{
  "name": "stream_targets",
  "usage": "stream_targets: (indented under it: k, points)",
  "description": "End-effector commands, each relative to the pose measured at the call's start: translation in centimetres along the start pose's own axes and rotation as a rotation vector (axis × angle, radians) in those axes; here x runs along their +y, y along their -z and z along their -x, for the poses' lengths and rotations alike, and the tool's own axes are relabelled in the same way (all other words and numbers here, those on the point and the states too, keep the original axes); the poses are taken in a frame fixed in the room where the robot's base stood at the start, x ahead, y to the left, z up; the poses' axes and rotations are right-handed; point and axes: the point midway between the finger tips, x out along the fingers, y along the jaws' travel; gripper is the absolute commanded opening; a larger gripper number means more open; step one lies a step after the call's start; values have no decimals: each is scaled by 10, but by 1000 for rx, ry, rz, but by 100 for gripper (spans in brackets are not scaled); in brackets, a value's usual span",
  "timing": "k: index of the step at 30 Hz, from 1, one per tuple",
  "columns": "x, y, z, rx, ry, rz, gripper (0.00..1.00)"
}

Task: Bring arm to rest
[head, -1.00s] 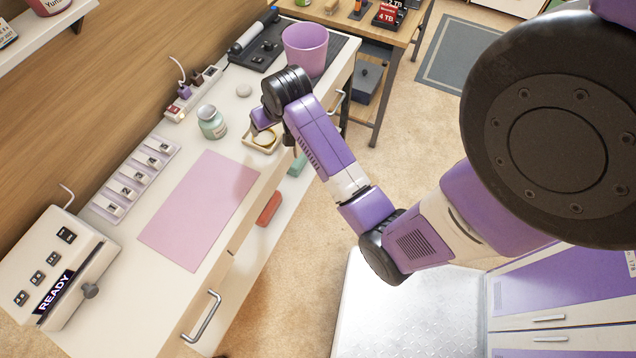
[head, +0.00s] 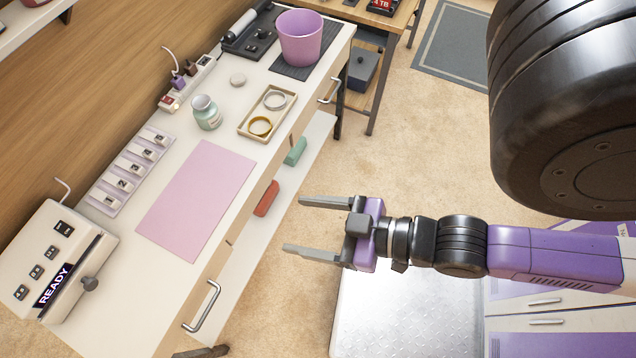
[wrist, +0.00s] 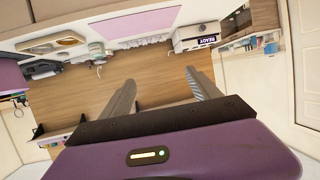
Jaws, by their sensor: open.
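My gripper (head: 292,224) is open and empty in the head view. It is held out over the floor, to the right of the white desk (head: 180,290) and apart from it. Its two grey fingers point left toward the desk and are spread wide. In the wrist view my gripper (wrist: 165,90) also shows two separated fingers with nothing between them. My arm reaches in from the right edge of the head view, above my own base.
The desk holds a pink mat (head: 197,200), a tray (head: 243,131) with two rings, a jar (head: 207,113), a pink bin (head: 301,38) and a READY device (head: 62,255). A drawer handle (head: 206,306) sticks out from its front. Carpet (head: 400,150) lies clear beyond my gripper.

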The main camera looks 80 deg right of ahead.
Motion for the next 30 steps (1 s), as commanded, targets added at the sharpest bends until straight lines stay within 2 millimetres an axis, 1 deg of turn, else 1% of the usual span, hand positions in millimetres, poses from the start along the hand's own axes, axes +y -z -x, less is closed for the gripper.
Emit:
stream_targets:
  k: [1,3,7,30]
  points:
    - [-4,8,13,16,23,11,71]
    - [-7,18,24,42,43,20,71]
    - [-9,28,34,67,61,27,71]
    - [-9,29,34,70,61,27,71]
